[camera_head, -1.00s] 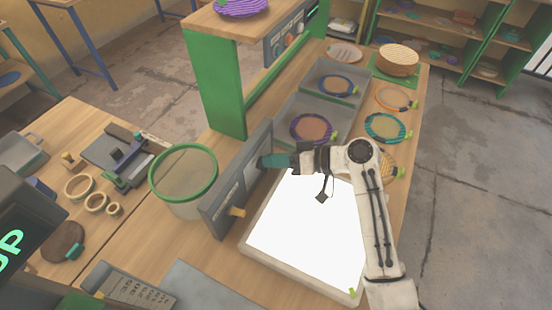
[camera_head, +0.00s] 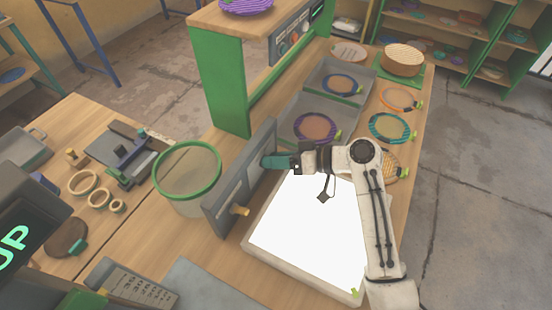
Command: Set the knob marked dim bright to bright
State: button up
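A grey upright panel (camera_head: 222,208) stands along the left edge of the bright white light pad (camera_head: 305,235). A tan knob (camera_head: 240,210) sticks out near the panel's front end. My gripper (camera_head: 266,161) has teal fingers and is at the panel's far end, close to its face, well beyond the tan knob. The fingertips are small and seen from behind, so I cannot tell whether they are open, shut or touching anything. Part of the panel's face is hidden by the gripper. The dim and bright marks are too small to read.
A green-rimmed round container (camera_head: 188,170) stands just left of the panel. Grey trays (camera_head: 318,108) with round plates lie beyond the pad. A green post (camera_head: 218,85) holds a shelf with another control panel (camera_head: 290,42). My arm reaches over the pad's right side.

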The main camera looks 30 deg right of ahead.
jog(key=shift+d, duration=0.1)
jog(key=b+v, duration=0.2)
jog(key=v, duration=0.8)
jog(key=shift+s+d+r, duration=0.15)
jog(key=shift+s+d, duration=0.05)
jog(key=shift+s, duration=0.1)
